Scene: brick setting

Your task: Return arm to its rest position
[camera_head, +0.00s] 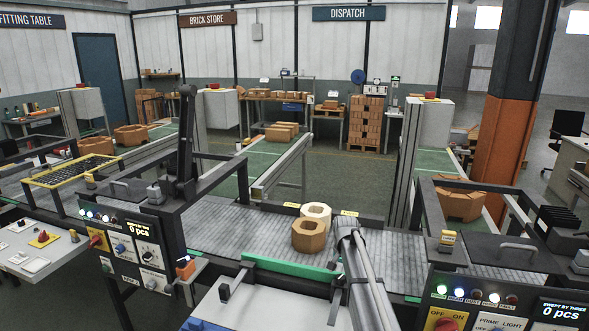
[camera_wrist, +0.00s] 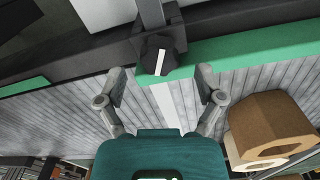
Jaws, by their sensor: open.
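My gripper (camera_wrist: 159,76) is open and empty in the wrist view, its two grey fingers spread apart above the ribbed grey conveyor (camera_wrist: 60,120). My arm reaches up from the bottom of the head view over the near side of the same conveyor (camera_head: 225,225). Its gripper cannot be made out there. A brown octagonal brick with a hole (camera_head: 308,238) stands on the conveyor left of my arm, with a pale one (camera_head: 316,211) just behind it. In the wrist view the brown brick (camera_wrist: 268,122) is right of the fingers and apart from them.
A green rail (camera_head: 290,266) runs along the conveyor's near edge; a black knob (camera_wrist: 160,56) sits by it ahead of the fingers. A dark frame (camera_head: 186,150) rises at left. Control panels (camera_head: 490,305) flank my arm. An orange-and-black column (camera_head: 505,130) stands at right.

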